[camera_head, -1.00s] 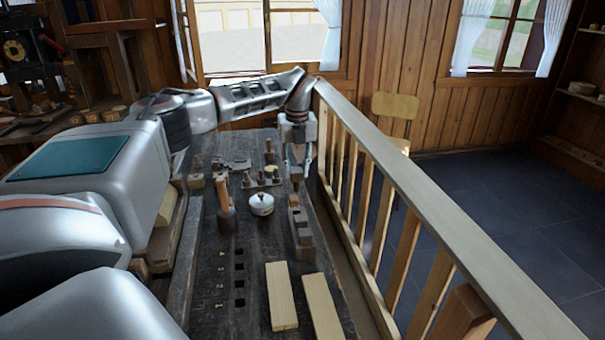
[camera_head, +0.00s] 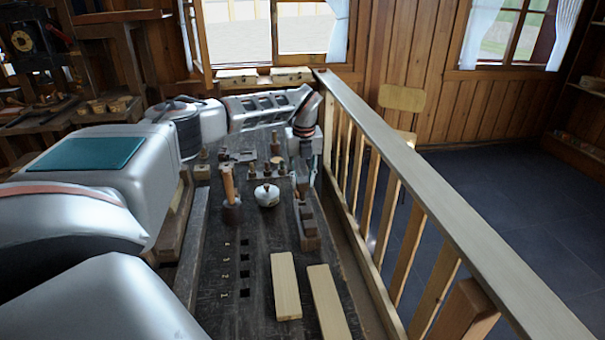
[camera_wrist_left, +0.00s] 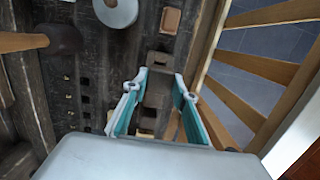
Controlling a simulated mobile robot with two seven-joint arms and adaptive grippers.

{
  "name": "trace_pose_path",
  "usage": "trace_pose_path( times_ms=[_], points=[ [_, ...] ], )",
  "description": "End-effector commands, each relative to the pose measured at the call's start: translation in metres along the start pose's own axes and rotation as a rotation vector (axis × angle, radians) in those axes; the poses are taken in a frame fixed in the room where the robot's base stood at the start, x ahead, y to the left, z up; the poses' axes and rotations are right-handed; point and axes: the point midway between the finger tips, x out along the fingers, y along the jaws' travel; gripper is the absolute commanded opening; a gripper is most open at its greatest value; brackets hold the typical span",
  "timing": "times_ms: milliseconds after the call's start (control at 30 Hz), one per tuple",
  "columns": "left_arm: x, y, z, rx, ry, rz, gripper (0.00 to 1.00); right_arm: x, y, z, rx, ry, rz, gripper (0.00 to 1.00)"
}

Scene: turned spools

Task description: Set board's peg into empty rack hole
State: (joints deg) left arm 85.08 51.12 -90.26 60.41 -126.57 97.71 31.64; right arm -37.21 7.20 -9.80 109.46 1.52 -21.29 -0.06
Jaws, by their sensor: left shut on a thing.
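My left gripper (camera_head: 303,170) hangs at the far end of the dark stepped wooden rack (camera_head: 309,226), by the railing. In the left wrist view its teal fingers (camera_wrist_left: 160,85) are apart and closed on a dark piece, taken as the peg, which is hard to tell from the rack behind it. The peg's lower end and any rack hole under it cannot be made out. The board (camera_head: 262,180) with several small upright pegs lies on the bench left of the gripper. My right gripper is not in view.
Numbered square holes (camera_head: 244,270) and two pale planks (camera_head: 286,290) lie nearer. A wooden railing (camera_head: 430,185) runs close along the right side.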

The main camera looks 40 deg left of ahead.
Motion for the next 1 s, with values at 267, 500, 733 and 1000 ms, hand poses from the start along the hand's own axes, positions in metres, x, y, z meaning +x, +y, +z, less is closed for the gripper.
trace_pose_path(
  times_ms=[267,500,733,1000],
  points=[
    [0.021,0.0,-0.002,0.0,0.0,0.001,0.06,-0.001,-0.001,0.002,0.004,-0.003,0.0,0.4],
    [0.038,0.0,-0.005,0.001,-0.001,0.0,0.06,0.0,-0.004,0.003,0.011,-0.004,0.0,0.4],
    [0.051,0.0,-0.006,0.0,0.0,0.001,0.06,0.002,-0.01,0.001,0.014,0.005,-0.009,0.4],
    [0.056,0.0,-0.007,0.001,-0.001,0.0,0.06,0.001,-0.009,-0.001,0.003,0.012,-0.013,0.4]
  ],
)
